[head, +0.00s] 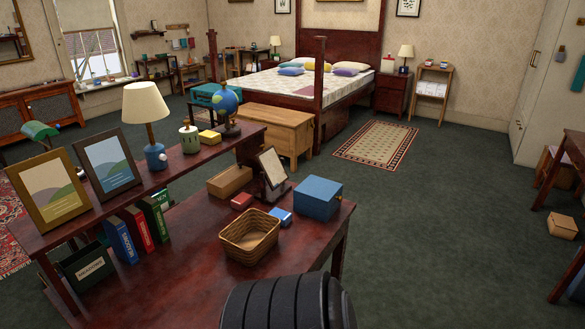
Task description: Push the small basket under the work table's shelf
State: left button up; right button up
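The small basket (254,254) is woven, tan, open-topped and looks empty. It stands upright on the dark red-brown work table (190,270), in front of the raised shelf (178,172) and clear of it. The shelf runs along the table's far left side, with a gap beneath it. A black ribbed part of my own body covers the table's near edge at the bottom of the head view. Neither of my grippers is in view.
Under the shelf stand books (138,230) and a dark green labelled box (90,268). A wooden box (230,181), a tablet on a stand (272,168), a small red box (241,201), a small blue box (280,217) and a larger blue box (318,199) lie beyond the basket.

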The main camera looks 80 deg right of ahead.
aim_at(249, 239)
jog(key=z, duration=2.4)
jog(key=j, duration=0.9)
jog(key=k+j+z, duration=0.15)
jog(key=j, duration=0.7)
